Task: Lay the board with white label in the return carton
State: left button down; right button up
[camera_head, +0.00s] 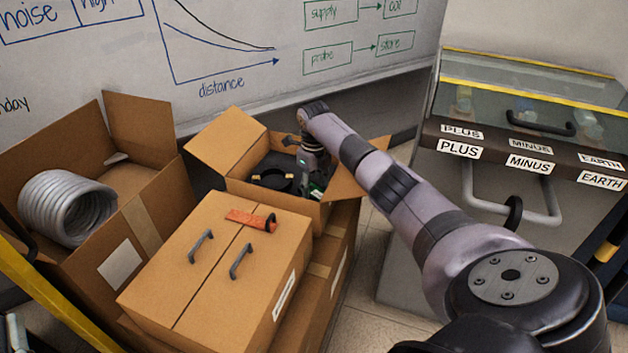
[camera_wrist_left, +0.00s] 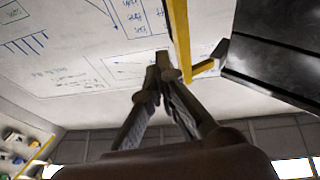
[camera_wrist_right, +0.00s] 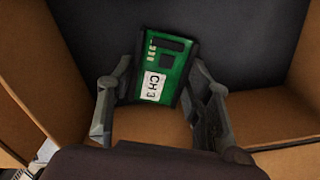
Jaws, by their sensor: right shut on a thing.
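A green board with a white label reading CH 3 (camera_wrist_right: 158,72) is between the fingers of my right gripper (camera_wrist_right: 160,92), which is shut on it. In the head view my right gripper (camera_head: 312,180) reaches down into an open brown carton (camera_head: 228,142), and only a bit of the green board (camera_head: 316,193) shows there. The right wrist view shows the carton's brown wall (camera_wrist_right: 285,120) around the board and a dark surface behind it. I cannot tell whether the board touches that surface. My left gripper (camera_wrist_left: 160,62) is shut and empty, with the whiteboard beyond it.
Black round items (camera_head: 272,178) lie in the same carton. A closed box with two handles (camera_head: 215,265) and an orange-red item (camera_head: 251,219) stands in front. Left is another open carton (camera_head: 150,215) with a grey coil (camera_head: 68,207). A glass-topped cabinet (camera_head: 530,140) stands right.

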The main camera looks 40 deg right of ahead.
jog(key=o, duration=1.1)
